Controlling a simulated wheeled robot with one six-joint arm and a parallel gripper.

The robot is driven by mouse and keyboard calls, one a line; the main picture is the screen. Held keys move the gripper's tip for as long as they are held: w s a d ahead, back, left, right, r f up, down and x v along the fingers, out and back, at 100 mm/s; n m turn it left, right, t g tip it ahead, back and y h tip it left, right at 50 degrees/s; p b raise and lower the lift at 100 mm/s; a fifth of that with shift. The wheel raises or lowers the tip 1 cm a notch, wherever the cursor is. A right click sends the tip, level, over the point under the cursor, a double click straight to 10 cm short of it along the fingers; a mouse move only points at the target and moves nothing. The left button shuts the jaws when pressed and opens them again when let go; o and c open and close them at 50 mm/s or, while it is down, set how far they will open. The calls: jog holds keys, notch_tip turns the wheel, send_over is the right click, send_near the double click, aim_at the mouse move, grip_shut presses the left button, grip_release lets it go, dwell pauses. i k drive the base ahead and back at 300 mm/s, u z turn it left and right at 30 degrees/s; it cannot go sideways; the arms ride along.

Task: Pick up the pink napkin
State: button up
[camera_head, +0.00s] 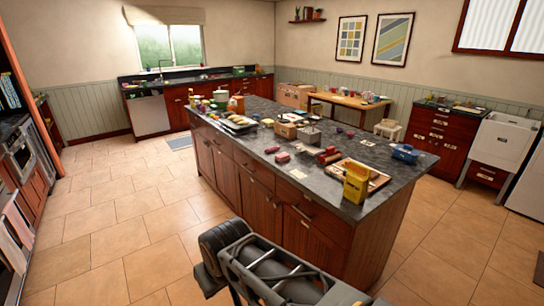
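Several small red and pinkish items lie on the dark stone top of the kitchen island (240,148). One small pinkish-red item (282,157) lies near the island's front left edge, and a red item (328,156) lies to its right. At this size I cannot tell whether either is the pink napkin. My arm shows at the bottom of the view, in front of the island. My gripper itself is not in view.
A yellow box (356,183) and a tray (357,174) stand at the island's near right corner. A blue item (405,153) is near the right edge. Tiled floor (120,225) is clear to the left. A wooden table (350,101) stands behind.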

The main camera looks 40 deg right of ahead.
aim_at(280, 158)
jog(key=u, duration=0.1)
jog(key=i, duration=1.75)
jog(key=z, duration=0.7)
jog(key=i, duration=1)
jog(key=z, duration=1.6)
jog(key=i, duration=0.6)
jog(key=z, duration=0.55)
